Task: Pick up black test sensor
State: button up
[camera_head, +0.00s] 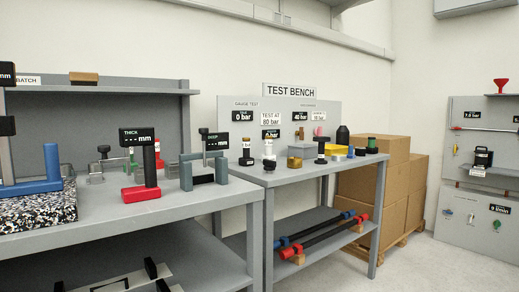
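My gripper is not in view. No part is labelled as the black test sensor, so I cannot tell which it is. A black bottle-shaped part (342,136) stands upright near the back right. A slim black part (321,150) on a light base stands in front of it, to the left. A short dark part with a green top (371,146) stands at the right end. All stand free on the bench top (300,175).
The left bench (185,205) carries black gauges on stands, a red base (140,193) and a speckled slab (35,211). A lower shelf (310,245) holds long red and blue-ended bars. Cardboard boxes (375,190) stand behind the right bench. Floor at the right front is clear.

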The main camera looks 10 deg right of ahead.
aim_at(245, 142)
jog(key=z, duration=1.2)
jog(key=i, duration=2.4)
jog(key=u, duration=2.8)
